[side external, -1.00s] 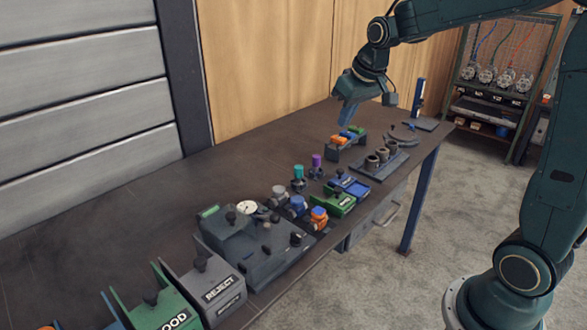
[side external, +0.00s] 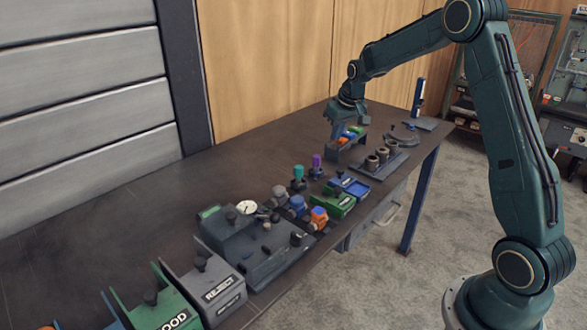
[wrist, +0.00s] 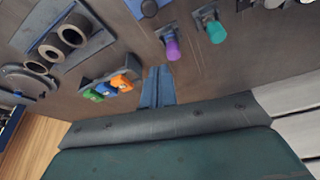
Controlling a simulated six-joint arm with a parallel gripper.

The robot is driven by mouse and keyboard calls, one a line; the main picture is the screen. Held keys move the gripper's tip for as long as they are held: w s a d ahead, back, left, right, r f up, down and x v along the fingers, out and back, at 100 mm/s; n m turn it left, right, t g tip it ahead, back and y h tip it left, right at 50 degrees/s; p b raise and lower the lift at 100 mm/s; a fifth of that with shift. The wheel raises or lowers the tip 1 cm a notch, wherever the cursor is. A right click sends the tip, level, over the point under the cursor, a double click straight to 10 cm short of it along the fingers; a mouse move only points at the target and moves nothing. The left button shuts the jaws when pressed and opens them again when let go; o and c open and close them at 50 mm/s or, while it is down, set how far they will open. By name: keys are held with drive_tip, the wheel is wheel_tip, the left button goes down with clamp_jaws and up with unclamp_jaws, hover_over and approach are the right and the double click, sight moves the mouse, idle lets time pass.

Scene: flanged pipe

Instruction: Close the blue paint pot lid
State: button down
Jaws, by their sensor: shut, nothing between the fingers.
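A small blue pot (side external: 297,204) stands on the bench between a grey-topped pot (side external: 279,193) and an orange-topped one (side external: 318,215). It is too small to tell how its lid sits. I cannot make it out in the wrist view. My gripper (wrist: 158,72) is shut and empty, its blue-grey fingers together in the wrist view. In the side view my gripper is far back along the bench from the blue pot, above or beside a rack of orange, blue and green pieces (side external: 349,134); its fingertips are hard to make out there.
Teal (side external: 299,172) and purple (side external: 317,161) pieces stand between the rack and the pots. A blue tray (side external: 352,187) and green box (side external: 335,204) lie near the front edge. Dark rings (side external: 377,158) stand beside the rack. The bench's wall side is clear.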

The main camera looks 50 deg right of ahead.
sight(348, 180)
drive_tip(key=shift+f, duration=0.1)
drive_tip(key=shift+s+x, duration=0.2)
drive_tip(key=shift+x, duration=4.55)
drive_tip(key=shift+s+a+f, duration=0.1)
drive_tip(key=shift+s+a, duration=0.15)
drive_tip(key=shift+s, duration=0.55)
drive_tip(key=shift+s+a, duration=0.25)
drive_tip(key=shift+s, duration=0.55)
drive_tip(key=shift+s, duration=0.1)
drive_tip(key=shift+s, duration=2.9)
drive_tip(key=shift+s+f, duration=0.1)
drive_tip(key=shift+f, duration=0.05)
